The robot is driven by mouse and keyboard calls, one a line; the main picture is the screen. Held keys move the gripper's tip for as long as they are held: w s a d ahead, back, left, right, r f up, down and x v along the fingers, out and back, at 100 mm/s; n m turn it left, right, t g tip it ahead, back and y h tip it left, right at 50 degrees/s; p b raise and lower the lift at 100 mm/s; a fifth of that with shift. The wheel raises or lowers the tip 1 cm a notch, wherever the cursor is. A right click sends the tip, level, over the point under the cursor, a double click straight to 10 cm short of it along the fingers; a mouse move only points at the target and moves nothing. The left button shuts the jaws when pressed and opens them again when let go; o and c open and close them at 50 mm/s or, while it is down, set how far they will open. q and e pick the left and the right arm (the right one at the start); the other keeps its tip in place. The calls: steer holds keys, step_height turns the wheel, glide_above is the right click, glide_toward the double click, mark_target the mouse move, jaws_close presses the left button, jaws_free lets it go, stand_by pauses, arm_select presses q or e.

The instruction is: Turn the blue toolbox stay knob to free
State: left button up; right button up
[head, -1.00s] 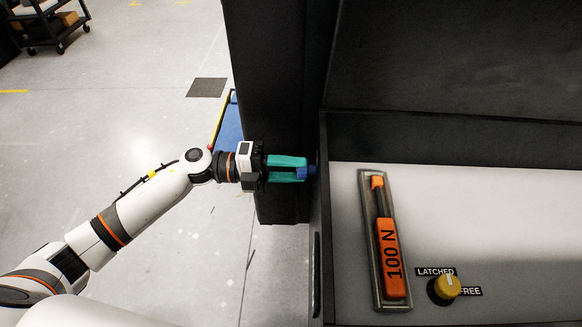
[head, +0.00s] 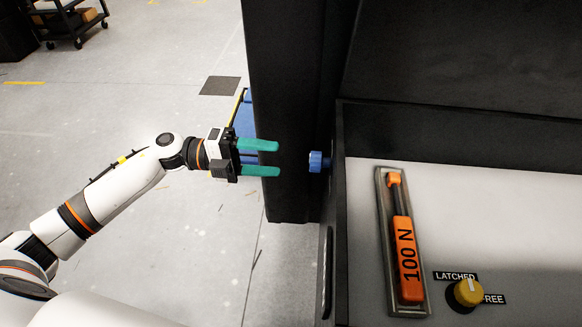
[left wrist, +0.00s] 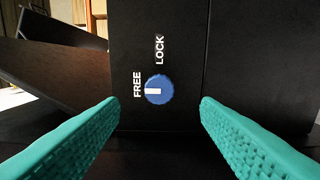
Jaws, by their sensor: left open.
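The blue stay knob (head: 317,161) sticks out of the left side of the dark toolbox (head: 334,215). In the left wrist view the knob (left wrist: 160,89) is seen face on, with FREE printed to its left and LOCK above it. Its white mark points left, at FREE. My left gripper (head: 279,158) has teal fingers and is open and empty. It is left of the knob, apart from it, with a clear gap. In the left wrist view the knob lies between the two fingers, beyond their tips. My right gripper is not in view.
A yellow knob (head: 468,292) with LATCHED and FREE labels sits on the white panel (head: 485,220), beside an orange 100 N stay (head: 409,260). A dark upright panel (head: 290,100) stands behind my left gripper. The floor to the left is open; a cart stands far off.

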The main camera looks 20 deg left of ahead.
arm_select(q)
steer(key=a, duration=0.2)
steer(key=a+b, duration=0.1)
steer(key=a, duration=0.1)
steer(key=shift+s+a, duration=0.1)
steer(key=shift+s, duration=0.3)
